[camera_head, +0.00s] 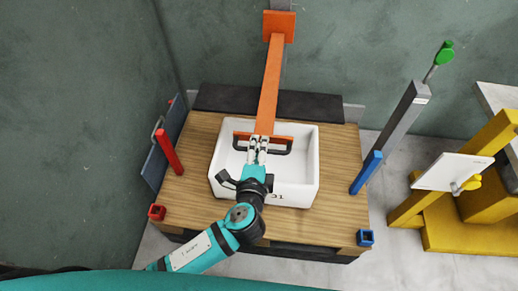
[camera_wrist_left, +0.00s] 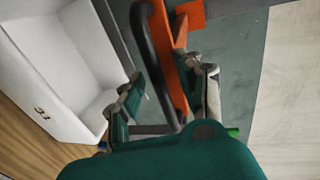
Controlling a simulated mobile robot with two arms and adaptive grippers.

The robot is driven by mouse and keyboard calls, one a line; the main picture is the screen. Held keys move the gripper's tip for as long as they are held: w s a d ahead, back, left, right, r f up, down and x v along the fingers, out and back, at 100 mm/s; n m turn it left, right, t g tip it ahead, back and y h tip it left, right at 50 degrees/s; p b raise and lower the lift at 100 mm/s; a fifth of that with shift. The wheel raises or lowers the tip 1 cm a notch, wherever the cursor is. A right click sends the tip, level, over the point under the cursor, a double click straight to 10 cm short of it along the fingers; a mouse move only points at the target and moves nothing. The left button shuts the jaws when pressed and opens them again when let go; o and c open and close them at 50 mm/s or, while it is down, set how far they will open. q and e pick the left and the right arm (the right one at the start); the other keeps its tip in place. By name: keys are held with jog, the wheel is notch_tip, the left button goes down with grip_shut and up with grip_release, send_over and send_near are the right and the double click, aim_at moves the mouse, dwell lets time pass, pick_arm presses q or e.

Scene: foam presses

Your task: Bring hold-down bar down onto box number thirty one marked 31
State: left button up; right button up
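The white open-topped box (camera_head: 307,165) stands on the wooden table top. The orange hold-down bar (camera_head: 270,85) reaches from an orange block at the back to over the box. Its end carries a black handle (camera_head: 283,151), also in the left wrist view (camera_wrist_left: 152,50). My left gripper (camera_head: 258,146) is at the handle, its fingers apart on either side of it, with a gap showing. I cannot tell whether the bar touches the box. My right gripper is out of view.
A red post (camera_head: 168,152) stands left of the box and a blue post (camera_head: 366,171) right. Small red (camera_head: 157,212) and blue (camera_head: 366,237) sockets sit at the front corners. A grey lever with a green knob (camera_head: 444,54) rises at right. Yellow equipment (camera_head: 470,235) stands further right.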

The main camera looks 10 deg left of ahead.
pick_arm(q)
jog(key=shift+s, duration=0.2)
jog(key=v, duration=1.1)
jog(key=shift+s, duration=0.3)
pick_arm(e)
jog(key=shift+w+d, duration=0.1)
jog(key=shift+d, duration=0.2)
